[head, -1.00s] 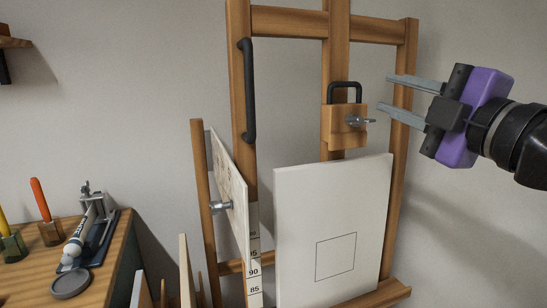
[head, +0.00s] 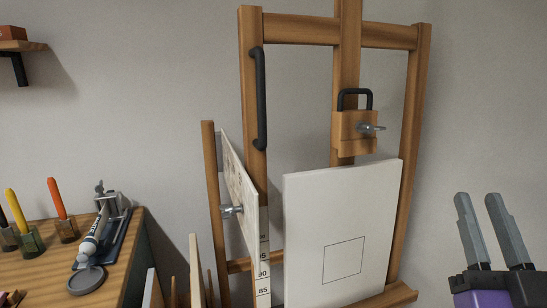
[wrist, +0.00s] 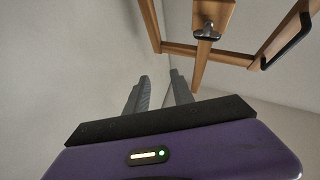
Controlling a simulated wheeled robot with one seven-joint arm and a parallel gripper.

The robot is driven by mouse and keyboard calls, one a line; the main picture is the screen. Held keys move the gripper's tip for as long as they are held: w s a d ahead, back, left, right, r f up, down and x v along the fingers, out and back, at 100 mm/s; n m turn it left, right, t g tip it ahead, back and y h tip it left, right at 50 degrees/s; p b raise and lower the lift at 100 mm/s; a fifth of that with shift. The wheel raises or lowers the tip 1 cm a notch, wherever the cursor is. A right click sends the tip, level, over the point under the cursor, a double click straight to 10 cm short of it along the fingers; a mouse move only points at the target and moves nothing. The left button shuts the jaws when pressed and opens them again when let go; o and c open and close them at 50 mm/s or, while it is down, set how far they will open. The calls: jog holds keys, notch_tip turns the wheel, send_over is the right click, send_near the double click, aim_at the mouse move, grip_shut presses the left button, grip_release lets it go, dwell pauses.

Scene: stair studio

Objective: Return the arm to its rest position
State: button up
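My gripper (head: 484,229) is at the lower right of the head view, with its two grey fingers pointing up. The fingers stand apart with nothing between them. It also shows in the wrist view (wrist: 158,90), with the purple body below and a gap between the fingers. It is to the right of the wooden easel (head: 416,140) and touches nothing that I can see. Most of the arm is out of view.
The easel holds a white canvas (head: 330,205) with a drawn square, under a clamp block (head: 352,132) with a black handle. A smaller board (head: 236,180) stands left. A wooden bench (head: 120,262) with pens and a tube is at far left. Bare wall surrounds my gripper.

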jog(key=s+a+f+g+y+p, duration=0.1)
jog(key=s+a+f+g, duration=0.3)
jog(key=s+f, duration=1)
jog(key=s+a+f+n+g+y+p, duration=0.1)
jog(key=s+a+f+g+y+p, duration=0.1)
jog(key=s+f, duration=1.2)
jog(key=s+a+g+p, duration=0.1)
jog(key=s+a+g, duration=0.1)
jog(key=s+g, duration=0.1)
jog(key=shift+s+g, duration=0.3)
jog(key=shift+g, duration=0.1)
